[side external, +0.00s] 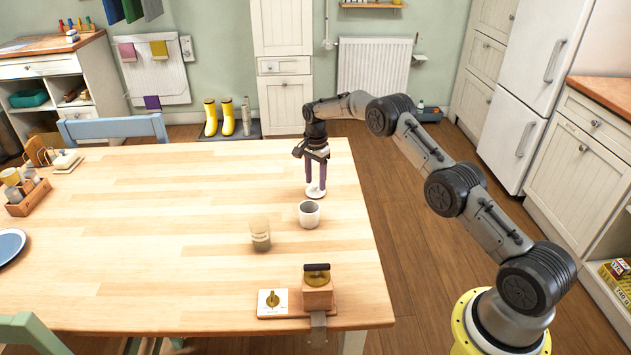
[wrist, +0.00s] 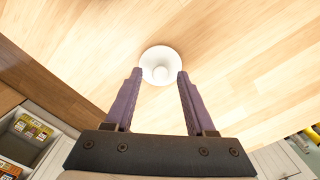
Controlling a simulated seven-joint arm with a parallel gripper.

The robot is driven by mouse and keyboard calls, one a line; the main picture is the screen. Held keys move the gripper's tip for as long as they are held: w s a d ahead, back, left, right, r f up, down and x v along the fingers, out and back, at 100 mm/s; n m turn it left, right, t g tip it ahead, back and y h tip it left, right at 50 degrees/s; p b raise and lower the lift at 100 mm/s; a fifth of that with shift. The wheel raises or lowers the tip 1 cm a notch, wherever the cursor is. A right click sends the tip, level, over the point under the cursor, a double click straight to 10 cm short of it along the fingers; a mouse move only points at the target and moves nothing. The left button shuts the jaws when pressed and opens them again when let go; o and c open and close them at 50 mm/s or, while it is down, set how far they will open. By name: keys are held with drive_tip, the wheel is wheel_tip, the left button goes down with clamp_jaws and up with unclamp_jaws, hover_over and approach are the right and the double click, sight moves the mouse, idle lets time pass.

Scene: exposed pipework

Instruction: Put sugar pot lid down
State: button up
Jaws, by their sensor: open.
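The white round lid (side external: 316,194) lies on the wooden table, near its right edge. In the wrist view the lid (wrist: 160,65) shows as a white disc with a small knob in the middle. My gripper (side external: 316,186) points straight down at the lid. Its two purple fingers (wrist: 158,75) are open, one to each side of the knob, with a gap to it on both sides. A white-grey open pot (side external: 309,214) stands upright on the table just in front of the lid.
A glass jar (side external: 261,235) stands left of the pot. A wooden grinder box (side external: 317,290) and a white card with a brass piece (side external: 272,302) sit at the front edge. A wooden caddy (side external: 28,196) is far left. The table's middle is clear.

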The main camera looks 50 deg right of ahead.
wheel_tip(320, 180, up, 12)
wheel_tip(320, 180, up, 13)
drive_tip(key=n+t, duration=0.1)
drive_tip(key=n, duration=0.4)
hover_over(315, 185)
drive_tip(key=s+a, duration=0.6)
drive_tip(key=s+a+r+n+t, duration=0.2)
drive_tip(key=s+a+r+n, duration=0.25)
drive_tip(key=s+r, duration=0.55)
drive_tip(key=s+a+f+n+t, duration=0.1)
drive_tip(key=s+a+f+n, duration=0.1)
drive_tip(key=s, duration=0.7)
drive_tip(key=s+a+f+n, duration=0.2)
drive_tip(key=s+n, duration=0.1)
drive_tip(key=s, duration=0.6)
drive_tip(key=s+a+f+n+t, duration=0.1)
drive_tip(key=s+a+f+n, duration=0.1)
drive_tip(key=s, duration=0.7)
drive_tip(key=shift+s+a+f+n+t, duration=0.3)
drive_tip(key=shift+a+f+n, duration=0.15)
drive_tip(key=shift+n, duration=0.3)
